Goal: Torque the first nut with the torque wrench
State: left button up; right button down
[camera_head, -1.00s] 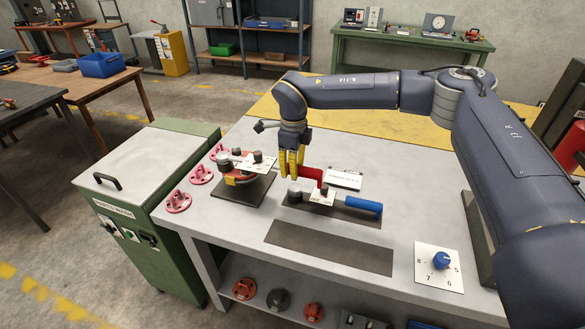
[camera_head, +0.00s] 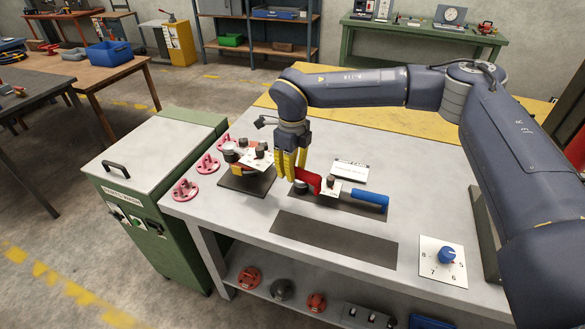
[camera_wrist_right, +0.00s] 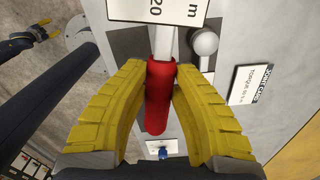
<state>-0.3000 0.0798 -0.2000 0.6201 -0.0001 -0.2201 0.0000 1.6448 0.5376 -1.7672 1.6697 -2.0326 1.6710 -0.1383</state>
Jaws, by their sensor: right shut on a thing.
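My right gripper (camera_head: 291,164) is shut on the red handle of a wrench (camera_head: 310,182). In the right wrist view, the handle (camera_wrist_right: 159,98) lies between the yellow fingers (camera_wrist_right: 160,105), with its pale shaft running to a white label ending in "20". In the head view, the wrench reaches left over the spool fixture (camera_head: 247,183), where dark nut-like tops show. Whether its head sits on a nut is unclear. A blue-handled wrench (camera_head: 369,198) lies on a dark mat. My left gripper (camera_wrist_right: 42,32) seems to show small in the wrist view's top-left corner; its opening is unclear.
Pink flanged parts (camera_head: 185,190) stand along the bench's left edge. A torque card (camera_head: 350,172) lies behind the blue-handled wrench. A blue dial (camera_head: 446,254) is at the front right. An empty dark mat (camera_head: 333,240) lies in front. A green cabinet (camera_head: 150,200) adjoins the bench.

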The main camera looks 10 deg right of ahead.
jog(key=shift+s+a, duration=0.25)
jog(key=shift+a, duration=0.15)
jog(key=shift+r, duration=0.1)
jog(key=shift+w+r, duration=0.1)
jog(key=shift+r, duration=2.85)
